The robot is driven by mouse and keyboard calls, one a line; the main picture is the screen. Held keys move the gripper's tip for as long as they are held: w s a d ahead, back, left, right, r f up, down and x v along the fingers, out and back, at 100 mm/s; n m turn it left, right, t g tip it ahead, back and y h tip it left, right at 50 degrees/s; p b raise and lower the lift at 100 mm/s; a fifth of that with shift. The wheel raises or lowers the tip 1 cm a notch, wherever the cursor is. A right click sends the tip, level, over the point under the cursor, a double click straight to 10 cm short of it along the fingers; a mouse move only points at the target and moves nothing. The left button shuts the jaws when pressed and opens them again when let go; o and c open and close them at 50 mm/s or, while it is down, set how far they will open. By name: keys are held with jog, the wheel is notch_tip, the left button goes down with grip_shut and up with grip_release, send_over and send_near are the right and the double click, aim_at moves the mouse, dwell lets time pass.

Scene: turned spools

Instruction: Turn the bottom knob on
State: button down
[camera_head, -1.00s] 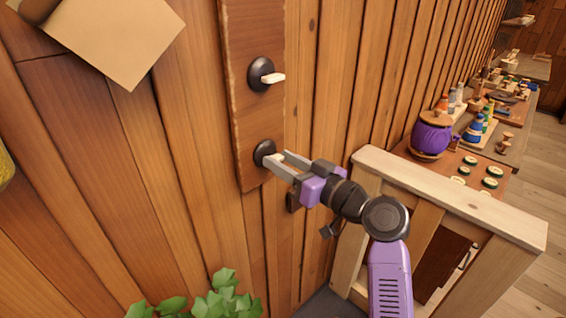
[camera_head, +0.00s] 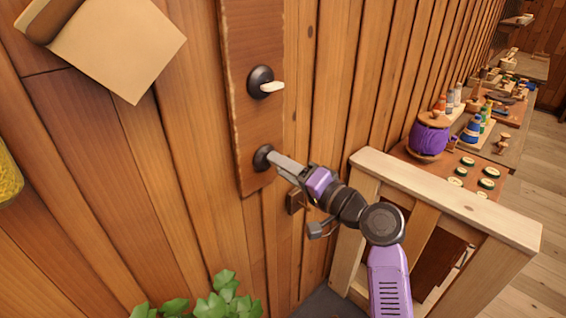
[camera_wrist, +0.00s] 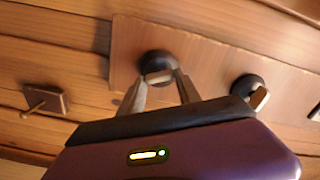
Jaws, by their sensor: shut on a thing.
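The bottom knob (camera_head: 263,158) is a dark round knob on the lower end of a brown wooden board (camera_head: 252,125) fixed to the plank wall. My gripper (camera_head: 276,162) is shut on it, coming from the lower right. In the wrist view the bottom knob (camera_wrist: 157,65) sits between my two fingertips, with its pale lever gripped between them. In the head view the fingers hide most of that lever. The top knob (camera_head: 261,80) is dark and round, with a pale lever pointing right and slightly down. It also shows in the wrist view (camera_wrist: 246,84), right of my gripper.
A small wooden peg block (camera_head: 294,202) is on the wall just below my gripper. A pale wooden railing (camera_head: 440,200) stands to the right. Leaves (camera_head: 220,298) are at the bottom. A table (camera_head: 475,165) with spools and bottles runs along the wall.

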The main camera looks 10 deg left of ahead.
jog(key=m+p, duration=0.2)
jog(key=m, duration=0.3)
jog(key=shift+d+f, duration=0.1)
jog(key=shift+m+p, duration=0.3)
dwell(0.4)
jog(key=c, duration=0.8)
grip_release()
jog(key=shift+c, duration=0.2)
jog(key=b+v, duration=0.1)
jog(key=v, duration=0.6)
jog(key=shift+s+d+b, duration=0.25)
jog(key=shift+d+b, duration=0.05)
jog(key=shift+b, duration=0.05)
